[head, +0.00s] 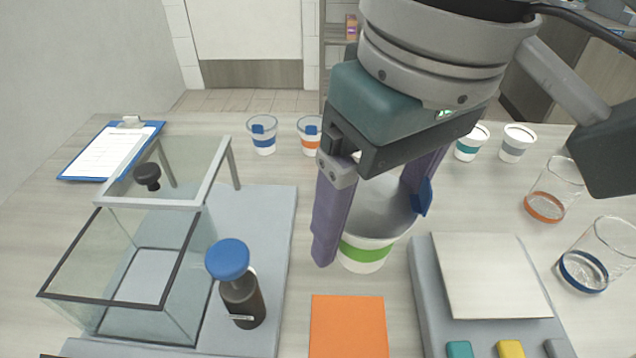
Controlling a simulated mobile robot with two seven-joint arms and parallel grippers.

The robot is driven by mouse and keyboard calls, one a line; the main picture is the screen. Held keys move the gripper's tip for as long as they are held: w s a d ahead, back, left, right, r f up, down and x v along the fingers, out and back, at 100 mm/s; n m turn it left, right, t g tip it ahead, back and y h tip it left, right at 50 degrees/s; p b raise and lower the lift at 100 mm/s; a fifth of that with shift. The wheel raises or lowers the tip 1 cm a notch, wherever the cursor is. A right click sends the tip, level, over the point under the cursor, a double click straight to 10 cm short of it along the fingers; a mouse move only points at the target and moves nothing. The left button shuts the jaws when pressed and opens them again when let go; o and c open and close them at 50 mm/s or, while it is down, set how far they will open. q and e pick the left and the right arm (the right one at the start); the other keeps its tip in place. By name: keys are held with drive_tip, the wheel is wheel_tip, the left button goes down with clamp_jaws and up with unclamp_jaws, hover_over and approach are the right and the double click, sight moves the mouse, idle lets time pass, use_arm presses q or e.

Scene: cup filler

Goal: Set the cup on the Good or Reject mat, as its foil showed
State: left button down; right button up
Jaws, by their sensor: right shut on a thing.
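My right gripper (365,215) is shut on a pale cup with a green band (362,255), with a finger on either side of it. The cup is upright in the middle of the table, behind the orange mat; I cannot tell whether its base touches the table. A small blue piece (423,198) shows by the right finger, and I cannot tell what it belongs to. The orange mat (348,328) lies flat and bare at the bottom middle, with no readable label. The cup's foil cannot be made out. My left gripper is out of view.
A glass case (120,260) and a dark bottle with a blue cap (230,262) stand on a grey base at left. A scale-like device with a pale plate (490,275) and coloured buttons is at right. Several cups line the back. A clipboard (112,150) lies back left.

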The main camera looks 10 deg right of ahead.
wheel_tip(320, 180, down, 12)
drive_tip(key=shift+r+b, duration=0.1)
drive_tip(key=shift+b, duration=0.95)
wheel_tip(320, 180, down, 4)
drive_tip(key=shift+r+b, duration=0.2)
drive_tip(key=shift+b, duration=0.3)
drive_tip(key=shift+f, duration=0.35)
drive_tip(key=o, duration=1.3)
drive_tip(key=shift+f, duration=0.15)
